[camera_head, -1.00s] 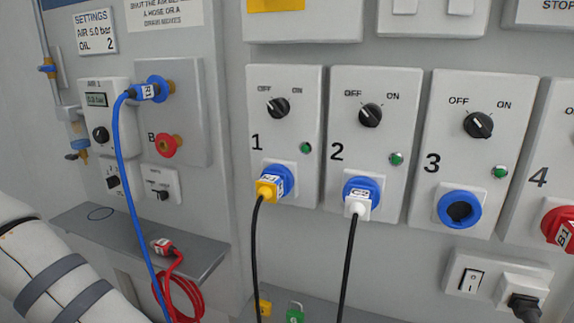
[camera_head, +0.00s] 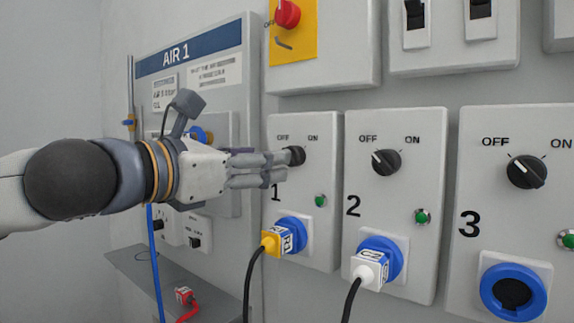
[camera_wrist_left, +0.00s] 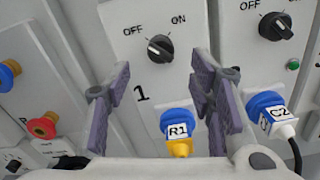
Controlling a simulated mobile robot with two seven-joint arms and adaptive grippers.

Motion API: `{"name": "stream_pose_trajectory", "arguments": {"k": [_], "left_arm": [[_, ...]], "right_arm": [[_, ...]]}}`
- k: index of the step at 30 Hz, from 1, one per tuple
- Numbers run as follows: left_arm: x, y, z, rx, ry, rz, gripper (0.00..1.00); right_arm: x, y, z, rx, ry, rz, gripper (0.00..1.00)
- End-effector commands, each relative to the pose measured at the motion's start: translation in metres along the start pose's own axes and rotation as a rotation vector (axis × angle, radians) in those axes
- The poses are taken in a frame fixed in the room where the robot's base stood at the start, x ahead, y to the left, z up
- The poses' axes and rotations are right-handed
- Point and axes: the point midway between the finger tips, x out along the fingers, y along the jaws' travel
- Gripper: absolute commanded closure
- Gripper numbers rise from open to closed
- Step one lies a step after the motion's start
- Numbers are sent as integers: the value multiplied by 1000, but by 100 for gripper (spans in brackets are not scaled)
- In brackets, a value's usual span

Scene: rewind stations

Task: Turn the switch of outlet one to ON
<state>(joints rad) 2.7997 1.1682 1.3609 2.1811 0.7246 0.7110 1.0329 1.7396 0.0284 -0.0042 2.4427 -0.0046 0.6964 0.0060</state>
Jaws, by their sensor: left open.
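Outlet one is a light grey panel (camera_head: 308,240) marked 1. Its black rotary switch (camera_head: 296,155) sits below the OFF and ON labels, partly covered by my fingers in the head view. In the left wrist view the switch (camera_wrist_left: 160,48) shows whole, its white mark pointing up-left toward OFF. My left gripper (camera_head: 280,168) reaches in from the left, fingertips close to the switch. In the left wrist view the gripper (camera_wrist_left: 160,78) is open, its fingers spread either side of the knob's line, with nothing between them. Contact cannot be told. My right gripper is not in view.
A yellow R1 plug (camera_head: 268,242) sits in outlet one's blue socket, its black cable hanging. Panel 2 (camera_head: 352,240) with its switch (camera_head: 386,162) stands close on the right. A grey shelf (camera_head: 135,268) and blue hose (camera_head: 154,265) are at lower left.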

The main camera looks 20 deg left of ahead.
Motion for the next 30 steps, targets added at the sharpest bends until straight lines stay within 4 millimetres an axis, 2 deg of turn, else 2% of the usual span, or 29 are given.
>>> {"name": "stream_pose_trajectory", "arguments": {"k": [3,9,18,19,20,25,30], "left_arm": [[31,-1,-2,0,4,-2,51],[61,-1,0,1,2,-1,51],[66,0,-1,2,1,0,51],[66,0,-1,2,1,0,53],[66,0,-1,2,1,0,60],[66,0,-1,2,2,0,98],[66,0,-1,5,1,0,99]], "right_arm": [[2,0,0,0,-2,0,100],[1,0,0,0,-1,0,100],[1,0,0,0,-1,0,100],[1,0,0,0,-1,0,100],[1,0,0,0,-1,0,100],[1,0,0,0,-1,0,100],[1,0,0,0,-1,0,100]]}}
